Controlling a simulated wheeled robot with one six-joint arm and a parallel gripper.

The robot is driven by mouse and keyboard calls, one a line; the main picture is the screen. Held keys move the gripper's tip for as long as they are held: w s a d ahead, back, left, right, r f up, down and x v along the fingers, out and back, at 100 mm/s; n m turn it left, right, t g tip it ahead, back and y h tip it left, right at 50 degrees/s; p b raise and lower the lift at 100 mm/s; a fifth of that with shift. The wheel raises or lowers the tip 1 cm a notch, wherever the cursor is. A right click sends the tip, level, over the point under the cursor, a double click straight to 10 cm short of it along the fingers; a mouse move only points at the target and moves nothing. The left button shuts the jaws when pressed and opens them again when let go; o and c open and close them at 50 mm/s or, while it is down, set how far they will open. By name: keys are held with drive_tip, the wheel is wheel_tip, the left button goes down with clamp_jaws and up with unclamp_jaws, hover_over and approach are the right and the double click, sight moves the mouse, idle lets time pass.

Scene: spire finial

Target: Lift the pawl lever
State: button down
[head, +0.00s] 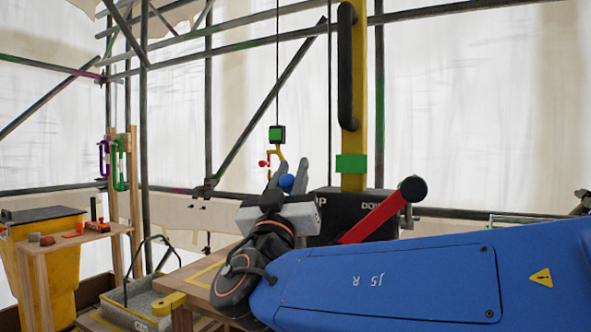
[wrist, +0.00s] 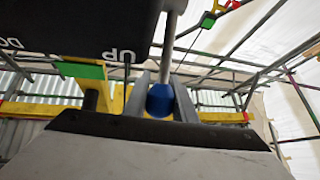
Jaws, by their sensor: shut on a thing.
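The lever with a blue knob (wrist: 160,99), which I take for the pawl lever, has a grey rod (wrist: 168,45) running up along the dark winch box (wrist: 100,35) in the wrist view. My gripper (wrist: 163,92) has one finger on each side of the knob and is shut on it. In the head view the blue knob (head: 286,183) shows between the fingers of my gripper (head: 287,176), left of the winch box (head: 320,212). The rod is hidden there. The box carries an UP mark and a partly hidden DOWN mark.
A red crank arm (head: 372,217) with a black knob is right of the gripper. A yellow post (head: 360,100) with a green block rises behind. A hook block (head: 277,134) hangs on a cable above. A small wooden table (head: 80,235) and yellow bin (head: 45,265) stand left.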

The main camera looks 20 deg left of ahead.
drive_tip(key=shift+s+f+t, duration=0.15)
drive_tip(key=shift+s+t, duration=0.05)
drive_tip(key=shift+t, duration=0.1)
drive_tip(key=c, duration=1.5)
unclamp_jaws()
drive_tip(key=shift+o, duration=0.2)
drive_tip(key=v, duration=1.7)
drive_tip(key=shift+s+f, duration=0.15)
